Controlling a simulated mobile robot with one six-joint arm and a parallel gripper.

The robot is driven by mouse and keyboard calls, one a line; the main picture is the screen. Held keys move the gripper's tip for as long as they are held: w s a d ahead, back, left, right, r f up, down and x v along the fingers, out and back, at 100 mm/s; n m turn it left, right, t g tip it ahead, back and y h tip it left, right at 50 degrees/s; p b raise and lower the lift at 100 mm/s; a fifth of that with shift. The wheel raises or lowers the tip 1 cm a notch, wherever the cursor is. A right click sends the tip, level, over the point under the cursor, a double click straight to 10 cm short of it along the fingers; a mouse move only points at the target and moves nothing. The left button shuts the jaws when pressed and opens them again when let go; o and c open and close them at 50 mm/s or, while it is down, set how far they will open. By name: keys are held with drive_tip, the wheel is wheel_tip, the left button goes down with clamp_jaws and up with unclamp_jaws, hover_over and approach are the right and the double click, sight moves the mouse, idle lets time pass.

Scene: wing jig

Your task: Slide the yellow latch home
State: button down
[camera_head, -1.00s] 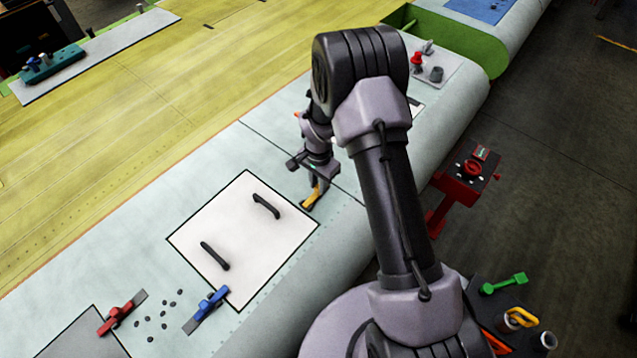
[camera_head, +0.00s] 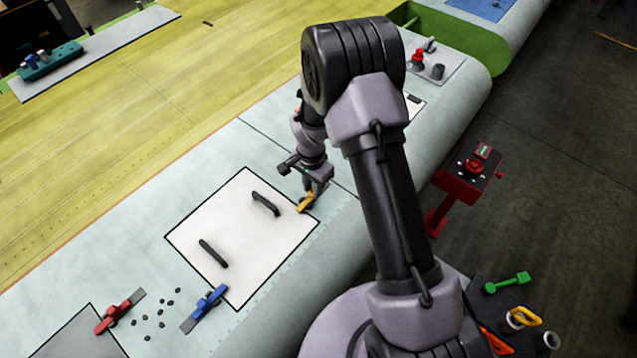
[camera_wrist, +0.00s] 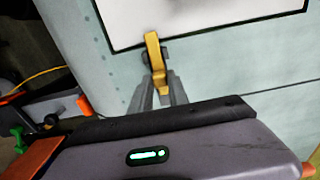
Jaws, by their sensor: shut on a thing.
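The yellow latch (camera_head: 305,202) sits at the right edge of the white panel (camera_head: 215,262), on the pale wing skin. In the wrist view the latch (camera_wrist: 154,50) stands at the panel's dark border, with its top end reaching over that border. My gripper (camera_head: 311,190) is at the latch from above. In the wrist view my gripper's two grey fingers (camera_wrist: 159,88) are closed on the latch's lower end. The fingers partly hide that end and the dark mount around it.
The white panel has two black handles (camera_head: 265,204). A blue latch (camera_head: 209,302) and a red latch (camera_head: 118,311) lie at lower left, with several dark small pieces between them. A red stand (camera_head: 465,175) is on the floor at right.

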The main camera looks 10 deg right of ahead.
drive_tip(key=shift+s+a, duration=0.4)
drive_tip(key=shift+a, duration=0.05)
drive_tip(key=shift+d, duration=0.1)
drive_tip(key=c, duration=1.6)
unclamp_jaws()
drive_tip(key=o, duration=0.3)
drive_tip(key=shift+a, duration=0.2)
drive_tip(key=shift+o, duration=0.2)
